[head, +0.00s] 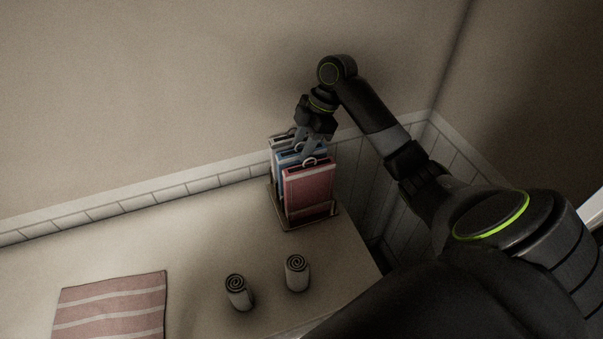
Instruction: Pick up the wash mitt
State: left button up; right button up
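A rack (279,215) stands on the counter near its right back corner. It holds several upright flat cloth items with loops on top: a red one (308,190) in front, a blue one (284,160) behind it, and a pale one (278,143) at the back. These look like the mitts; I cannot tell which is the wash mitt. My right gripper (308,152) points down at the tops of the blue and red items, close to their loops. Its fingertips blend with the items, so its opening and any contact are unclear. My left gripper is not in view.
Two small rolled towels (297,273) (238,292) stand on the counter (190,240) in front of the rack. A pink striped cloth (112,308) lies flat at left. A tiled wall edge runs behind. The counter's left-middle is clear.

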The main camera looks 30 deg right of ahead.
jog(key=p+x, duration=0.1)
jog(key=x, duration=0.3)
jog(key=shift+s+f, duration=0.15)
jog(key=shift+f, duration=0.15)
jog(key=shift+c, duration=0.2)
jog(key=shift+d, duration=0.1)
grip_shut()
